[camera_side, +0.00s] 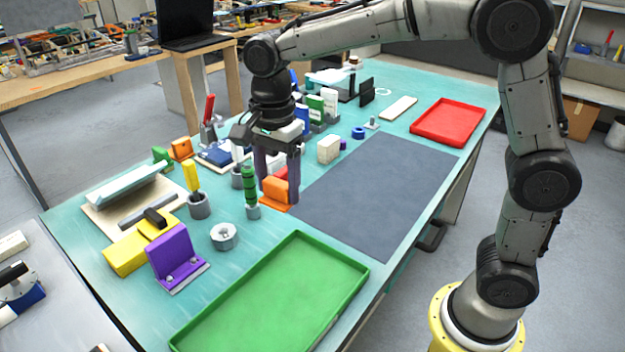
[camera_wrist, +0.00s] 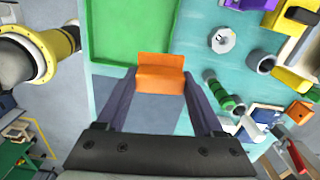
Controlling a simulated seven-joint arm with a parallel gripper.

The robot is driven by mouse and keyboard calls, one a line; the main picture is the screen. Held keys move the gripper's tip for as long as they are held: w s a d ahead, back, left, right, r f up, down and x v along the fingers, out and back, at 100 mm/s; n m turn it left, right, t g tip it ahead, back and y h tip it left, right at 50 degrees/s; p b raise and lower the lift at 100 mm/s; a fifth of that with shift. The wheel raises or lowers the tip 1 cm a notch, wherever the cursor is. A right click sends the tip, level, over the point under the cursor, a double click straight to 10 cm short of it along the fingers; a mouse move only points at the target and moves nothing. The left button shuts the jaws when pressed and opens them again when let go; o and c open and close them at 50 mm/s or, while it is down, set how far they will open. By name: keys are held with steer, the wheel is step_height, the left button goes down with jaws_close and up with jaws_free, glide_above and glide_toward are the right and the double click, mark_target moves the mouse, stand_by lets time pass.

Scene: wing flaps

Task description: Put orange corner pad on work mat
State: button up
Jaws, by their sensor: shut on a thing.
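The orange corner pad (camera_side: 275,192) is an L-shaped orange piece. My gripper (camera_side: 279,182) points down and is shut on it, one finger on each side. In the wrist view the pad (camera_wrist: 161,78) sits between the two dark fingertips (camera_wrist: 161,82). The work mat (camera_side: 378,190) is a flat dark grey rectangle. The pad is beside the mat's left edge in the side view. Part of the mat (camera_wrist: 160,112) shows between the fingers in the wrist view. I cannot tell whether the pad touches the table.
A green tray (camera_side: 290,252) lies in front and a red tray (camera_side: 440,140) at the back right. A green cylinder (camera_side: 249,187) stands close to the left of my gripper. A white block (camera_side: 328,149) stands near the mat's back left edge. The mat is clear.

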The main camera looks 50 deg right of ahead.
steer(key=shift+f+n, duration=0.15)
steer(key=shift+n, duration=0.65)
steer(key=shift+s+d+f+n, duration=0.1)
steer(key=shift+s+f+n, duration=0.1)
steer(key=shift+n, duration=0.3)
steer(key=s+d+f+m, duration=0.1)
steer(key=s+d, duration=0.4)
steer(key=d, duration=0.5)
steer(key=s+d+m, duration=0.1)
steer(key=s+d, duration=0.3)
steer(key=d, duration=0.5)
steer(key=s+d+f+m, duration=0.15)
steer(key=s+d, duration=0.35)
steer(key=d, duration=0.5)
glide_above(382, 180)
steer(key=f, duration=0.8)
steer(key=shift+s+a+f, duration=0.15)
steer(key=shift+s+a, duration=0.15)
steer(key=shift+s, duration=0.1)
steer(key=shift+w+d+f, duration=0.2)
steer(key=shift+w+f, duration=0.05)
steer(key=shift+f, duration=0.1)
steer(key=shift+w+d+f, duration=0.15)
steer(key=shift+f, duration=1.6)
steer(key=shift+f, duration=0.15)
